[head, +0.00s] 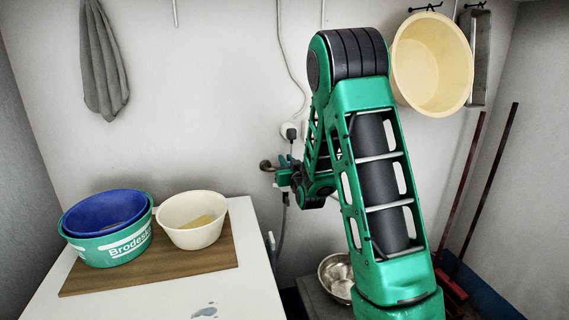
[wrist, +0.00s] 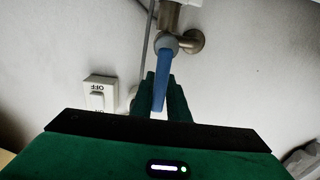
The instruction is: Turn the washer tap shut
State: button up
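The washer tap (wrist: 193,40) is a brass-coloured fitting on the wall. Its blue lever (wrist: 162,72) hangs down from a grey hub in the wrist view. My gripper (wrist: 161,88) has one green finger on each side of the lever. The fingers stand close together and look shut on it, with no clear gap seen. In the head view the tap (head: 266,165) shows as a small dark knob at the wall. My gripper (head: 288,175) is just right of it, and the lever is hidden there.
A grey hose (head: 284,215) hangs below the tap. A white counter (head: 250,285) carries a wooden board (head: 160,272) with bowls. A metal bowl (head: 336,272) stands low beside my arm.

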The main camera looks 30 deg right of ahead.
grip_shut()
jog(key=shift+d, duration=0.1)
jog(key=s+d+f+m, duration=0.1)
jog(key=d+f+m, duration=0.4)
jog(key=m, duration=1.2)
jog(key=shift+s+d+f+m, duration=0.25)
jog(key=shift+d+f+m, duration=0.05)
jog(key=shift+d+m, duration=0.1)
dwell(0.3)
jog(key=o, duration=0.6)
grip_release()
jog(key=shift+w+f, duration=0.1)
jog(key=shift+c, duration=0.2)
